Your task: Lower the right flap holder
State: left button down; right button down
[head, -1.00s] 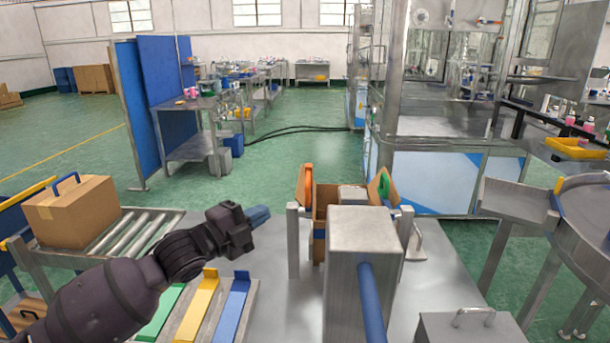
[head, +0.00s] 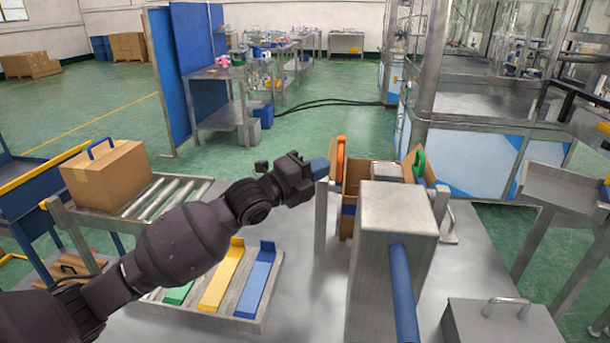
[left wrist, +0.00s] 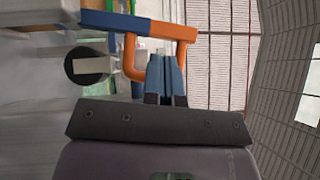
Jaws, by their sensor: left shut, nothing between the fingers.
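An open cardboard box (head: 349,201) stands in a metal fixture, its side flaps raised. A green flap holder (head: 419,163) is at the right flap, and an orange flap holder (head: 340,158) is at the left flap. My left gripper (head: 320,167) is shut and empty, its blue fingertips just left of the orange holder. In the left wrist view, the orange holder (left wrist: 186,33) is a U-shaped handle, and the shut blue fingers (left wrist: 166,78) point at its opening. I cannot tell whether they touch it. My right gripper is not in view.
A tall grey metal block (head: 395,213) with a blue bar (head: 403,290) stands in front of the cardboard box and hides part of it. A closed carton (head: 108,175) sits on a roller conveyor at left. A tray of coloured strips (head: 222,277) lies below my left arm.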

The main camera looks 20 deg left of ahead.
pick_arm(q)
jog(key=x, duration=0.3)
jog(key=shift+d, duration=0.1)
jog(key=shift+r, duration=0.1)
dwell(0.3)
